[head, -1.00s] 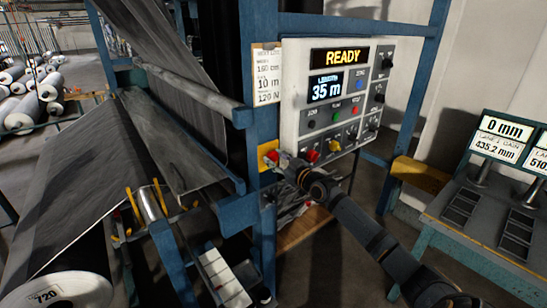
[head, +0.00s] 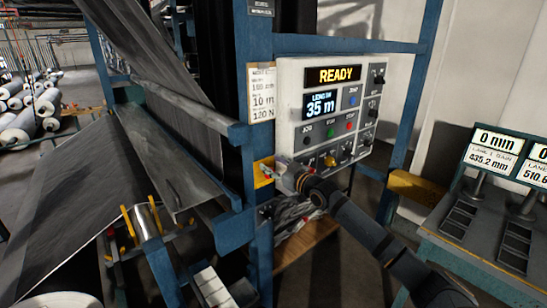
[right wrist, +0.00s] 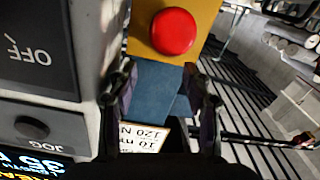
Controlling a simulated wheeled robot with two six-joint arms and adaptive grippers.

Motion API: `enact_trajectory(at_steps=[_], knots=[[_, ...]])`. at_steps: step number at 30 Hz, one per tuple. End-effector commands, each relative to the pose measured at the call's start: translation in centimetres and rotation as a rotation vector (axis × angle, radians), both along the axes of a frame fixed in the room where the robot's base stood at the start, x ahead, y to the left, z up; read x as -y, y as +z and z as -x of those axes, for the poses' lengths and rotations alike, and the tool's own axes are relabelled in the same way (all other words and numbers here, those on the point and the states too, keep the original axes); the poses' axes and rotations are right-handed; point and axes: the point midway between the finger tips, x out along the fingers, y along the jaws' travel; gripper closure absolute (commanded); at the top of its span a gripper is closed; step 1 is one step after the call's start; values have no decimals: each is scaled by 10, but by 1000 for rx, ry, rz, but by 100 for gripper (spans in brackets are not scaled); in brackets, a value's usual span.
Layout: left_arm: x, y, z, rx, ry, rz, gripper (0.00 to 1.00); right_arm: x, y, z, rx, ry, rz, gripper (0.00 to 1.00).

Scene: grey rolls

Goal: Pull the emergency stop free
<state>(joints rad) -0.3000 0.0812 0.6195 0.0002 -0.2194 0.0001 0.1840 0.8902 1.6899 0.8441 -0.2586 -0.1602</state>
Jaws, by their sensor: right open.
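The emergency stop, a round red button (right wrist: 172,32), sits on a yellow plate (right wrist: 211,14) in the right wrist view. In the head view the yellow plate (head: 261,174) is on the blue frame post, left of the control panel, and my gripper hides the button. My right gripper (right wrist: 160,72) is open and empty. Its two fingers stand apart with the button beyond their tips, not between them. In the head view the right gripper (head: 284,176) is in front of the plate. My left gripper is not in view.
The control panel (head: 290,108) reads READY and 35 m, with knobs and buttons close to my right gripper. A paper card (head: 261,92) hangs on the blue post (head: 243,60). Grey fabric (head: 70,180) runs at the left. A bench with displays (head: 455,215) stands at the right.

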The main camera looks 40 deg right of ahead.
Motion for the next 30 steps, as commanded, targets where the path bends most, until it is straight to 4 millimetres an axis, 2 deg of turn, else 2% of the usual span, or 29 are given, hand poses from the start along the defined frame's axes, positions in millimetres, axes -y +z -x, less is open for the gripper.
enact_trajectory(at_steps=[1, 3, 9, 30], knots=[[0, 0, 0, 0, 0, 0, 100, 0, 14, 0, 5, 0, 5, 50], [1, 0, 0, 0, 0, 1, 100, 0, 27, 1, 2, -1, 3, 50], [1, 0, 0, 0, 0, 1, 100, 0, 51, 1, 0, -1, -1, 50], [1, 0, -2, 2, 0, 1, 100, 0, 53, 1, -1, -1, -1, 50]])
